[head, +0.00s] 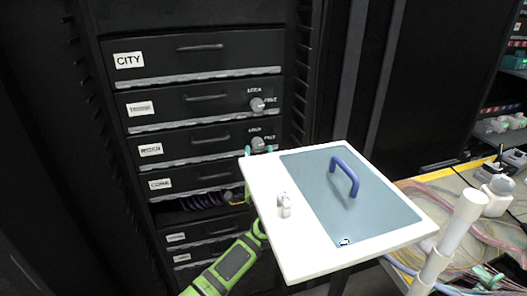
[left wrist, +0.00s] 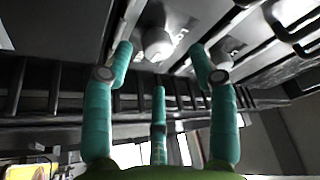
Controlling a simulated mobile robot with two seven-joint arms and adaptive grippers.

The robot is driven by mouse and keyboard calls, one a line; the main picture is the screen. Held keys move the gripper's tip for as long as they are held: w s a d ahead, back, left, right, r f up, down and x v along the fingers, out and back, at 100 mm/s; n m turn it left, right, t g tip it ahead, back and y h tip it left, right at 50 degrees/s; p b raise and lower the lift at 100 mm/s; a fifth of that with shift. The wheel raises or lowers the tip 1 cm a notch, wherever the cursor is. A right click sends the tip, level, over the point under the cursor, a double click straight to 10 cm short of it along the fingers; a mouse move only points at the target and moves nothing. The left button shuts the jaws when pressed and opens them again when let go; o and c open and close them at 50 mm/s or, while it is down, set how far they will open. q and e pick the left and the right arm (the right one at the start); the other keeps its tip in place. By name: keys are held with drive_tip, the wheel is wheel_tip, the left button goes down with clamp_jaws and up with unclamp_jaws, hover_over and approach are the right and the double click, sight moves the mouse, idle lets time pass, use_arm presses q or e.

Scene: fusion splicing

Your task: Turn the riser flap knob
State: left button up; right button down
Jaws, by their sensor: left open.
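The rack's third drawer front (head: 195,143) bears a label that seems to read RISER. A round grey knob (head: 258,144) sits at its right end. My left gripper (head: 258,151) is at this knob, with one teal fingertip on each side. In the left wrist view a pale round knob (left wrist: 157,43) lies between the tips of the open fingers; I cannot tell whether they touch it. Much of the left gripper is hidden behind a white panel in the head view. My right gripper is not in view.
The white panel (head: 262,222) with a grey face and blue handle (head: 345,175) stands in front of the rack, close to my left gripper. Another knob (head: 257,104) is on the drawer above. A bench (head: 440,190) with cables and a white post (head: 450,235) is at right.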

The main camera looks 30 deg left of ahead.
sight(258, 145)
use_arm(q)
drive_tip(key=shift+x, duration=1.2)
drive_tip(key=shift+w+a+r, duration=0.1)
drive_tip(key=shift+w+a, duration=0.05)
drive_tip(key=shift+w, duration=0.25)
drive_tip(key=shift+c, duration=0.8)
drive_tip(key=c, duration=0.9)
drive_tip(key=shift+c, duration=0.2)
drive_tip(key=shift+r, duration=0.1)
